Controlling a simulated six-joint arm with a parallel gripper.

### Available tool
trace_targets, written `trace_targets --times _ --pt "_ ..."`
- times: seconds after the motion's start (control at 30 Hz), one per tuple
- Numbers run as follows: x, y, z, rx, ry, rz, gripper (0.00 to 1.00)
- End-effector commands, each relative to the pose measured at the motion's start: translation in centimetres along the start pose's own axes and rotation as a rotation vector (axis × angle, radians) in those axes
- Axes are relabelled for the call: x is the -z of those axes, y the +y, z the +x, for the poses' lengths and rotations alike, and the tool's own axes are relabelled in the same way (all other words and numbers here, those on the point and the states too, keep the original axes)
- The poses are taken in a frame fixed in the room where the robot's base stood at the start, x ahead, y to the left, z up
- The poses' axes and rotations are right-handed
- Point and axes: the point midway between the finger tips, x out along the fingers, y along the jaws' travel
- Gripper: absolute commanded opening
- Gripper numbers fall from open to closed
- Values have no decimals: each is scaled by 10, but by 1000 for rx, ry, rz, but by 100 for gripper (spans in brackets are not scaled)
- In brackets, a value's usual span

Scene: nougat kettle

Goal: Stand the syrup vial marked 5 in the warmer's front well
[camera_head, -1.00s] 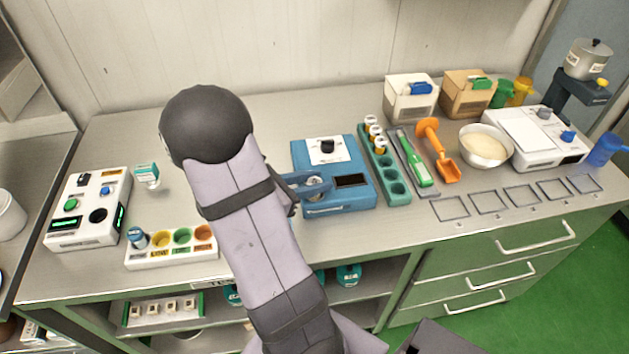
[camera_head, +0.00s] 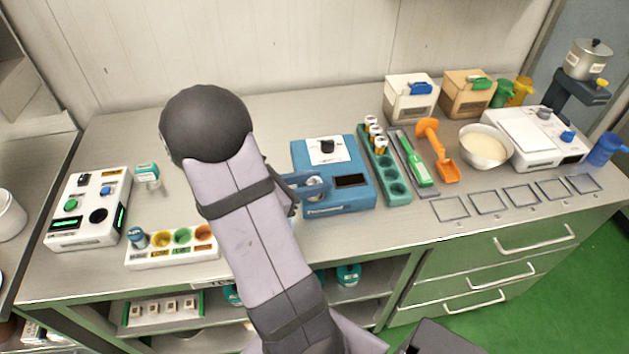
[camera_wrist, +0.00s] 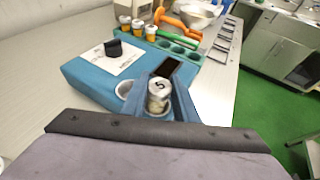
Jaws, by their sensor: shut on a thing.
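The syrup vial (camera_wrist: 158,95) has a pale silver cap marked 5 and stands roughly upright between my fingers in the wrist view. My gripper (camera_wrist: 159,106) is shut on it, over the front part of the blue warmer (camera_wrist: 88,73). A round pale well (camera_wrist: 125,89) shows beside the vial, partly behind the left finger. The vial's lower end is hidden, so I cannot tell whether it is inside a well. In the head view my gripper (camera_head: 312,186) is at the left front of the warmer (camera_head: 326,150), with my arm covering part of it.
A green rack (camera_head: 397,194) with several orange-banded vials and empty holes stands right of the warmer. A green-handled tool and an orange scoop (camera_head: 446,168) lie beyond it. A white tray of coloured cups (camera_head: 170,257) is at the left. Bench behind the warmer is clear.

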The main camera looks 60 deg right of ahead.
Motion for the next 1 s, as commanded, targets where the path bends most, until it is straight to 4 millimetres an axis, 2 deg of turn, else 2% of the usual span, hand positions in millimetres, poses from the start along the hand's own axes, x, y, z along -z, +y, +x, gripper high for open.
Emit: trace_targets --times 0.87,0.9,0.93,1.0 --pt "12 0 5 0 0 0 4" --pt "12 0 5 0 0 0 29" --pt "11 0 5 0 0 0 34" --pt "11 0 5 0 0 0 34"
